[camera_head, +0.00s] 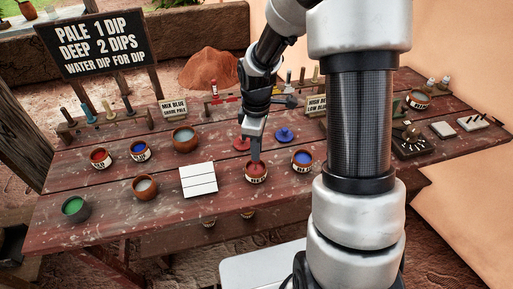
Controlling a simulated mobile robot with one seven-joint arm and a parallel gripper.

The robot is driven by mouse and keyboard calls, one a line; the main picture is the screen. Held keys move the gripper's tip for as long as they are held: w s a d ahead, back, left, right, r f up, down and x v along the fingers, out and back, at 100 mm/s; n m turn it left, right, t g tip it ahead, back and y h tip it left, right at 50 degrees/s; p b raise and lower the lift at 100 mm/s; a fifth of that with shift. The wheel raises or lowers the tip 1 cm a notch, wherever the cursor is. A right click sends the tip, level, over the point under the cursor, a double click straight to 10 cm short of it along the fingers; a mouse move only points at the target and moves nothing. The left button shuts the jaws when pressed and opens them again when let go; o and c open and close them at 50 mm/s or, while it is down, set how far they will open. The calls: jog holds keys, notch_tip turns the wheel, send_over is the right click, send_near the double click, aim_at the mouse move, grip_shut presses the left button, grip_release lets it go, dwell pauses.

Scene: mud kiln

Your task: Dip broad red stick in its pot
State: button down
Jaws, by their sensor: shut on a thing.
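My gripper (256,138) points down above the front middle of the table. It is shut on a slim stick, which reaches down toward the labelled pot of dark red (257,179) right below. The stick's colour and breadth are too small to tell, and I cannot tell whether its tip touches the paint. Another labelled pot of red (101,165) stands at the left. A red lid-like disc (241,144) lies just behind the gripper's left side.
A blue pot (302,167) stands close right of the red pot, with a blue lid (285,134) behind. White tiles (198,179) lie to the left. Bowls (184,146), a green pot (75,215) and stick racks (101,122) stand farther left. My arm hides part of the right side.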

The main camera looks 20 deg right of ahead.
jog(key=shift+r, duration=0.1)
dwell(0.4)
jog(key=shift+r+p, duration=2.85)
jog(key=shift+r, duration=0.6)
